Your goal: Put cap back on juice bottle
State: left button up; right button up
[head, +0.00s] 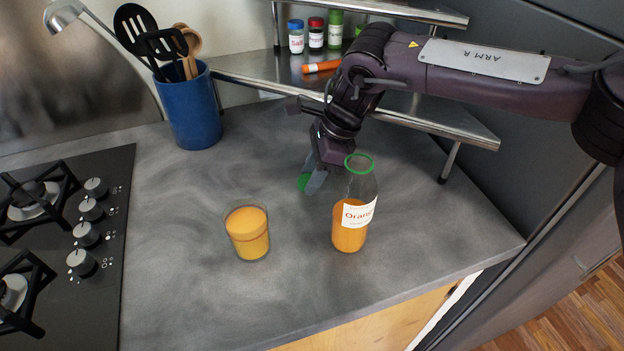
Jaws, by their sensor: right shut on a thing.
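The juice bottle (350,232) stands upright on the counter, with orange juice in its lower part and a white label. Its top shows a green ring at the rim and no cap on it. My right gripper (313,181) is behind and left of the bottle's neck, low over the counter. It is shut on the green cap (304,181), which is partly hidden by the fingers. I cannot tell whether the cap touches the counter. My left gripper is not in view.
A glass of orange juice (247,232) stands left of the bottle. A blue utensil holder (192,112) is at the back left, beside a gas hob (60,240). A metal shelf (400,122) with spice jars is behind my right arm. The front counter is clear.

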pick_arm(q)
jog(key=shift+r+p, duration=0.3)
jog(key=shift+p, duration=0.05)
pick_arm(e)
notch_tip(320, 180, up, 18)
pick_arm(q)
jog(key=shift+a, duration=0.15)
